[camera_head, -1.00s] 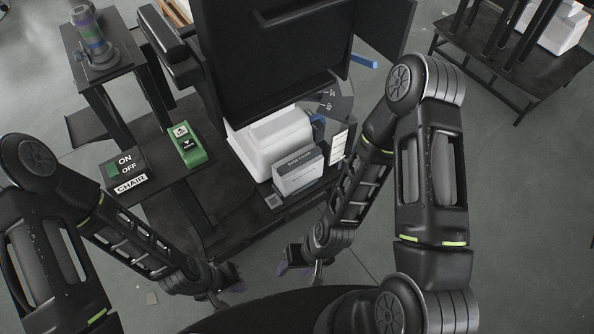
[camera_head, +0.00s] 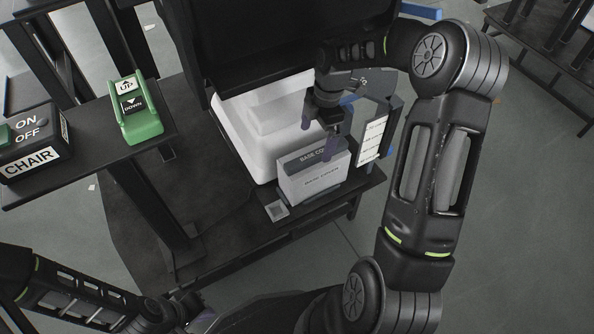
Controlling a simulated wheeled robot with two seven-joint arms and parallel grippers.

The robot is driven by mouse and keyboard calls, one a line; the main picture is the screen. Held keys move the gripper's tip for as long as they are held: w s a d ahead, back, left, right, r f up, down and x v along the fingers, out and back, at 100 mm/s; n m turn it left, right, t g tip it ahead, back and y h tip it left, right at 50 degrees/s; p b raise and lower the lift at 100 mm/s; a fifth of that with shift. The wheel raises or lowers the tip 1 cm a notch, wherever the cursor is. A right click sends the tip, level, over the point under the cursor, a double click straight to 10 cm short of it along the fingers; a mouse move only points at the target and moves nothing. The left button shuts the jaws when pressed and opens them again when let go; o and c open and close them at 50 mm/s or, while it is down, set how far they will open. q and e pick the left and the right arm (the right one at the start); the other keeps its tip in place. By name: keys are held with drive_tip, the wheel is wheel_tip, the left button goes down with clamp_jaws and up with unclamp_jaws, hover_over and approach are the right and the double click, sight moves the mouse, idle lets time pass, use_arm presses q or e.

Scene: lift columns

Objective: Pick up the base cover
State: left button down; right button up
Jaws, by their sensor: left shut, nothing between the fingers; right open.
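The base cover (camera_head: 308,184) is a light grey box with a darker top strip, both lettered with its name. It stands upright on the low dark platform, in front of a white block. My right gripper (camera_head: 321,137) is open, pointing down just above and behind the box's top edge, with one finger overlapping the top edge in the picture. Whether it touches the box I cannot tell. My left gripper (camera_head: 197,312) is low at the bottom edge, far from the box, shut and partly hidden.
A large white block (camera_head: 240,148) sits behind the box. A panel with white labels (camera_head: 372,139) stands to its right. A green UP/DOWN switch (camera_head: 137,112) and an ON/OFF CHAIR box (camera_head: 36,148) are on a dark shelf at left. Grey floor (camera_head: 345,262) is open at front right.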

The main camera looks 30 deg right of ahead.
sight(315, 150)
drive_tip(key=shift+w+d+n, duration=0.3)
drive_tip(key=shift+d, duration=0.25)
drive_tip(key=shift+w+d+r, duration=0.1)
drive_tip(key=shift+d+r, duration=0.05)
drive_tip(key=shift+r, duration=0.1)
use_arm(q)
drive_tip(key=shift+w+f, duration=0.2)
drive_tip(key=shift+f, duration=0.35)
drive_tip(key=shift+w+a+f+b, duration=0.1)
drive_tip(key=shift+f+b, duration=0.35)
use_arm(e)
drive_tip(key=shift+a+f, duration=0.2)
drive_tip(key=shift+f, duration=1.15)
drive_tip(key=shift+f, duration=0.1)
drive_tip(key=f, duration=0.1)
drive_tip(key=f+b, duration=0.1)
drive_tip(key=f, duration=0.1)
drive_tip(key=f+b, duration=0.1)
drive_tip(key=f, duration=0.1)
drive_tip(key=shift+a, duration=0.35)
use_arm(q)
drive_tip(key=shift+w+a+f, duration=0.15)
drive_tip(key=shift+f, duration=0.4)
drive_tip(key=shift+w+a+f, duration=0.1)
drive_tip(key=shift+a+f, duration=0.05)
drive_tip(key=shift+f, duration=0.35)
